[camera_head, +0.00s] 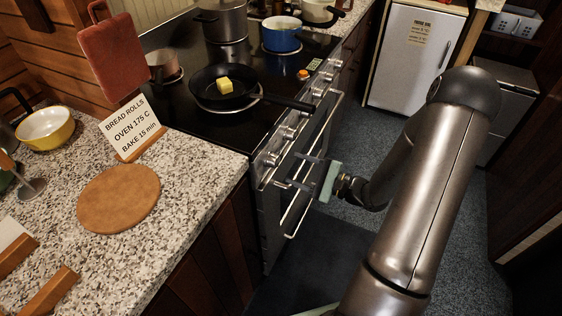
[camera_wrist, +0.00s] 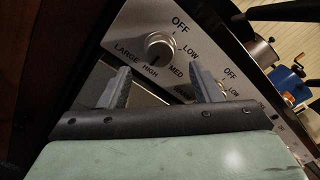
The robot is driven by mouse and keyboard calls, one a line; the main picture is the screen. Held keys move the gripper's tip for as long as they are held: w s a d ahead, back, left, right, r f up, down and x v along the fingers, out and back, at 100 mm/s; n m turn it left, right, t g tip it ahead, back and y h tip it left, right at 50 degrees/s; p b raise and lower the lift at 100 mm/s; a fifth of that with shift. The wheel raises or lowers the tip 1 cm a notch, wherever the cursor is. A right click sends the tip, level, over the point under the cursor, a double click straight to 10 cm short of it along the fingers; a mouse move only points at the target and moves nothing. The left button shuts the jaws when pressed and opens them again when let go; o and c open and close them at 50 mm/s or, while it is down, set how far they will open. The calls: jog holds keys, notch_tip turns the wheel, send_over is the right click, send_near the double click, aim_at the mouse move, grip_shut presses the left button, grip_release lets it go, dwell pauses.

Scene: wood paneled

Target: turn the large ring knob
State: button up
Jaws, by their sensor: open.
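The large ring knob (camera_wrist: 160,46) is a round silver knob on the stove's sloped front panel, with LARGE printed at its left and OFF, LOW, MED and HIGH around it. A dark mark shows on its lower side, toward HIGH; its exact setting is hard to tell. In the head view it appears to be the nearest knob (camera_head: 269,159) of the row. My gripper (camera_wrist: 162,82) is open and empty. Its two fingers are apart, below the knob in the wrist view and not touching it. In the head view my gripper (camera_head: 303,172) is just right of the panel.
An oven handle bar (camera_head: 313,170) runs along the stove front by my gripper. Another knob (camera_wrist: 231,82) sits to the right. A black pan (camera_head: 222,90) with butter has its handle (camera_head: 287,101) reaching over the panel. Open floor (camera_head: 345,235) lies in front of the stove.

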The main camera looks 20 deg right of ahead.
aim_at(278, 162)
jog(key=x, duration=0.6)
jog(key=c, duration=1)
